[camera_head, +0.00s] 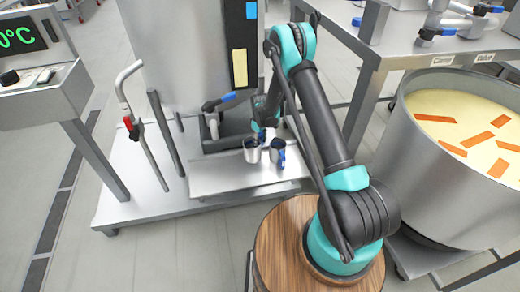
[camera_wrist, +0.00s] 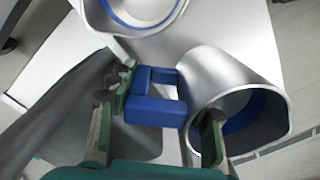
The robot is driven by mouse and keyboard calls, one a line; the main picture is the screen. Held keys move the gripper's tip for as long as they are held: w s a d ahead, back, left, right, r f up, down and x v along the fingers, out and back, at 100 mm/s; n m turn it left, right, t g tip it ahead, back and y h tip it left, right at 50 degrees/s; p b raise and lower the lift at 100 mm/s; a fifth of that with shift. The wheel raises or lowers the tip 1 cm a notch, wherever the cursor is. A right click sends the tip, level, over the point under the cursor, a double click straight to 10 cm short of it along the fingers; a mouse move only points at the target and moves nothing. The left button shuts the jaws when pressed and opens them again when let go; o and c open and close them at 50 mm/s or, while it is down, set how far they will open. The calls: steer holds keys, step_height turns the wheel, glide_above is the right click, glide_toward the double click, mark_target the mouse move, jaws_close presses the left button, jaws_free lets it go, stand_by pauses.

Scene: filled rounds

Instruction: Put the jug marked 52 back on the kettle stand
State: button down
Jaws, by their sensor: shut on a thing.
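Two steel jugs show in the head view, a left jug (camera_head: 251,152) and a right jug (camera_head: 274,157) with a blue handle, both at a low steel shelf (camera_head: 230,180). My gripper (camera_head: 262,132) is just above and behind them. In the wrist view my gripper (camera_wrist: 160,103) has its fingers on either side of a blue handle (camera_wrist: 154,110) and is shut on it. This handle appears to belong to the steel jug (camera_wrist: 225,75) at the right, whose mouth faces the lower right. Another jug (camera_wrist: 130,20) with a blue inner band stands at the top. I can read no number on either jug.
A steel tank (camera_head: 185,60) stands behind the shelf, with a blue-levered tap (camera_head: 217,105) close to the jugs. A large pot (camera_head: 420,150) of yellow soup is at the right, and a scale display (camera_head: 20,38) at the left. The front left floor is clear.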

steer(key=shift+f, duration=2.45)
steer(key=shift+f, duration=0.1)
steer(key=c, duration=0.7)
jaws_free()
